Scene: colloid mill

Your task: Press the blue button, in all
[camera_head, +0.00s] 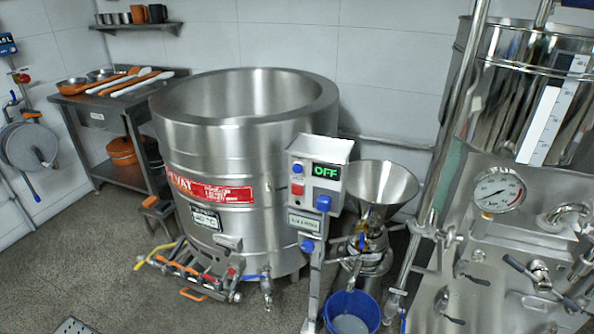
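A grey control box (313,183) stands on a post in the middle of the view. Its small display (326,171) reads OFF in green. A small round blue button (298,168) sits at the upper left of its front, above a red button (297,189). A larger blue knob or plug (323,203) sticks out at its lower right. Another blue piece (306,246) is lower on the post. The colloid mill with its steel funnel (375,190) stands just right of the box. Neither of my grippers is in view.
A large steel kettle (225,150) stands behind and left of the box. A blue bucket (352,312) is on the floor below the mill. A steel panel with a gauge (499,190) fills the right side. A side table (97,118) stands far left; floor at lower left is mostly clear.

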